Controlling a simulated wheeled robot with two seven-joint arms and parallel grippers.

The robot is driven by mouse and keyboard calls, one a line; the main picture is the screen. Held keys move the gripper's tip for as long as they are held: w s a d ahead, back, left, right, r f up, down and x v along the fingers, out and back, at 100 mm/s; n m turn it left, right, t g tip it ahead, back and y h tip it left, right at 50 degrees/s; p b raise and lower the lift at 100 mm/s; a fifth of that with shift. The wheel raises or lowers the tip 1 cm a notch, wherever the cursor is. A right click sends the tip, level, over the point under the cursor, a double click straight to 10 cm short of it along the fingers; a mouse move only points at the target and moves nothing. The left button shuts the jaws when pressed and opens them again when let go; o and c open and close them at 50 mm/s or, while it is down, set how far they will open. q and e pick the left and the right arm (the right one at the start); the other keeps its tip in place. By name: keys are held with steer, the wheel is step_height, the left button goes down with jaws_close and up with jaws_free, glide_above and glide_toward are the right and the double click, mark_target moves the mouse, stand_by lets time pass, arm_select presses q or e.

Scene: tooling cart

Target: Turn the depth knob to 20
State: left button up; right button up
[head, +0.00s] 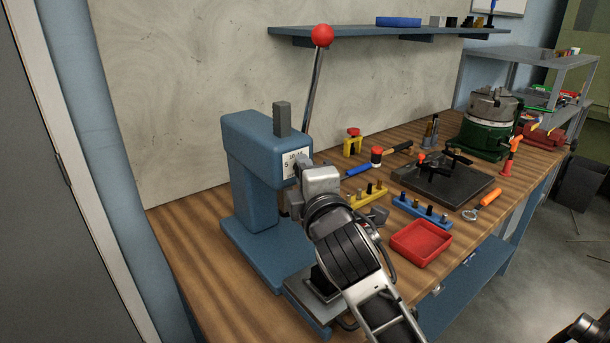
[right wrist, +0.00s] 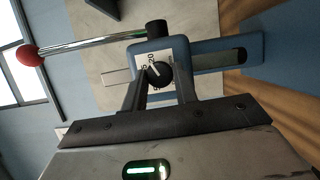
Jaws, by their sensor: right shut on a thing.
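The blue press (head: 255,165) stands at the left end of the wooden bench, with a white dial plate (head: 289,166) on its front face. Digits such as 5, 10 and 15 show on the plate in the head view. In the right wrist view, the black round depth knob (right wrist: 158,75) sits on the white plate (right wrist: 176,50), where a 20 can be read. A short white mark shows on the knob; its exact reading is unclear. My right gripper (right wrist: 160,80) is shut on the knob, one finger on each side. In the head view my gripper hides the knob. My left gripper is out of view.
A lever with a red ball (head: 322,36) rises from the press. Right of my arm lie a red tray (head: 421,242), a blue holder (head: 421,211) with pegs, a dark plate (head: 447,184) and a hammer (head: 376,157). A green chuck fixture (head: 488,125) stands farther back.

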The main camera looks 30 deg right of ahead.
stand_by(0.4)
steer(key=o, duration=1)
steer(key=shift+c, duration=0.2)
